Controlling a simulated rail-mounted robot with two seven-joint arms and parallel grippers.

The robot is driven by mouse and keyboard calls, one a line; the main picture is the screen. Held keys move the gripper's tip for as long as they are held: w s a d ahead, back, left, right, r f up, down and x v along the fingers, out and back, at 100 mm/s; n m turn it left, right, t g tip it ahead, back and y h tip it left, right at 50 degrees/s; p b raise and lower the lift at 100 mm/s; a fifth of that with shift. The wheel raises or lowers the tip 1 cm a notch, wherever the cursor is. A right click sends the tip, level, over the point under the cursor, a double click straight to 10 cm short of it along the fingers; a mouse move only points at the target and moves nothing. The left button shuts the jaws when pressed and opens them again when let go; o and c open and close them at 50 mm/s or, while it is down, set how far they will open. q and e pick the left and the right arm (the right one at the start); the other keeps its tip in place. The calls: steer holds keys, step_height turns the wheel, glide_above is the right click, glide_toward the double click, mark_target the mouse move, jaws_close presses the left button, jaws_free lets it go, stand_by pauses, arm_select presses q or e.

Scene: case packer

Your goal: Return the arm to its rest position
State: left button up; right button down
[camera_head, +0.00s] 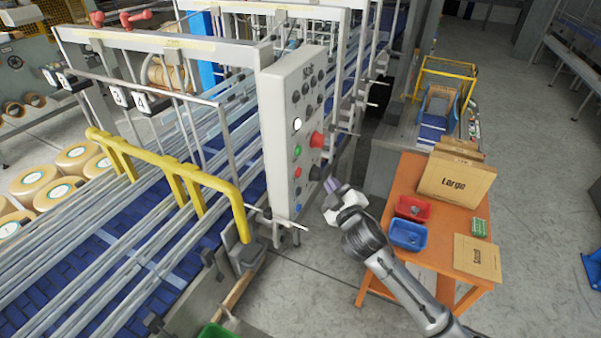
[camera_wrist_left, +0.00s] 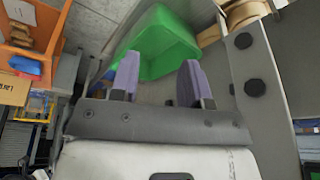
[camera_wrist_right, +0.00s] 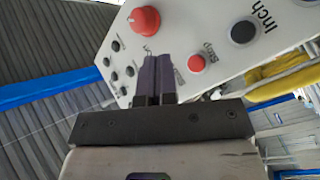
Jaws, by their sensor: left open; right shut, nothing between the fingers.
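My right gripper (camera_head: 333,196) is in front of the lower part of the white control panel (camera_head: 287,130) in the head view. Its fingers are shut and empty in the right wrist view (camera_wrist_right: 158,75), with the panel's red knob (camera_wrist_right: 144,20), a small red button (camera_wrist_right: 196,63) and a dark button (camera_wrist_right: 243,32) beyond them. I cannot tell whether the fingertips touch the panel. My left gripper (camera_wrist_left: 155,85) shows only in the left wrist view. Its fingers are apart and empty, with a green bin (camera_wrist_left: 165,45) beyond them.
An orange table (camera_head: 416,179) with cardboard boxes, a red bin (camera_head: 412,208) and a blue bin (camera_head: 407,235) stands right of my right arm. The conveyor machine with its yellow rail (camera_head: 165,172) fills the left. Open grey floor (camera_head: 540,150) lies at the far right.

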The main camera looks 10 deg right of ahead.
stand_by(0.4)
steer(key=s+d+r+m+g+h, duration=0.15)
steer(key=s+m+g+h, duration=0.35)
steer(key=s, duration=0.5)
steer(key=s+f+m+g+y+p, duration=0.1)
steer(key=s+f+g, duration=0.2)
steer(key=s+f, duration=0.4)
steer(key=s+a+f+m+g+y+p, duration=0.1)
steer(key=s+f, duration=0.6)
steer(key=s, duration=1)
steer(key=s+f+m+g+y+p, duration=0.1)
steer(key=s+f+g+p, duration=0.2)
steer(key=s, duration=0.9)
step_height(320, 180, down, 4)
steer(key=g, duration=0.3)
steer(key=shift+a+m+y, duration=0.3)
steer(key=shift+y, duration=0.1)
